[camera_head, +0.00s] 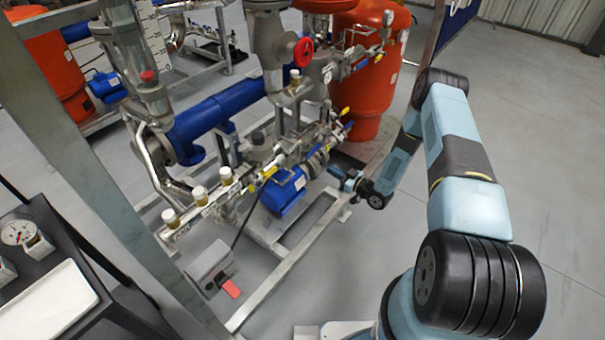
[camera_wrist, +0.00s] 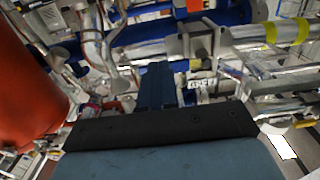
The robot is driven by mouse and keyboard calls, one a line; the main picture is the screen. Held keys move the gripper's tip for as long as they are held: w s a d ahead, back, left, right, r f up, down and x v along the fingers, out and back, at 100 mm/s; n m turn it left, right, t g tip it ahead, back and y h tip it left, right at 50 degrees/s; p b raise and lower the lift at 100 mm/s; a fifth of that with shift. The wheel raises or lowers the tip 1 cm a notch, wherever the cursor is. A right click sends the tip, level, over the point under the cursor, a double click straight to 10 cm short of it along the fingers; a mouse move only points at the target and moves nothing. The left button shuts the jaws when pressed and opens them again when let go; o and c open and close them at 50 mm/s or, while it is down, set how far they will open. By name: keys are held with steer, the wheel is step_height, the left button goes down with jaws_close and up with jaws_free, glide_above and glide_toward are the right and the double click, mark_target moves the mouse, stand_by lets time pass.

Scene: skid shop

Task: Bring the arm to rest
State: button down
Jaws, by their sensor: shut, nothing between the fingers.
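My arm reaches up on the right of the head view, bends at the top and comes back down toward the pipe skid. My gripper (camera_head: 340,177) is at its far end, small in the head view, close to the skid's right side by the blue pump (camera_head: 285,190). In the wrist view my gripper (camera_wrist: 157,72) shows as a blue finger shape pointing at the pipework, shut with nothing held. I cannot tell the exact gap between it and the nearest pipes.
An orange tank (camera_head: 365,75) stands behind my gripper. A red handwheel (camera_head: 304,51), a blue cylinder (camera_head: 215,118) and several valves crowd the skid. A grey box with a red pedal (camera_head: 231,288) lies on the floor. A black shelf (camera_head: 75,250) stands left. Floor at right is clear.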

steer(key=shift+s+d, duration=0.45)
steer(key=shift+d, duration=0.1)
steer(key=shift+r, duration=0.1)
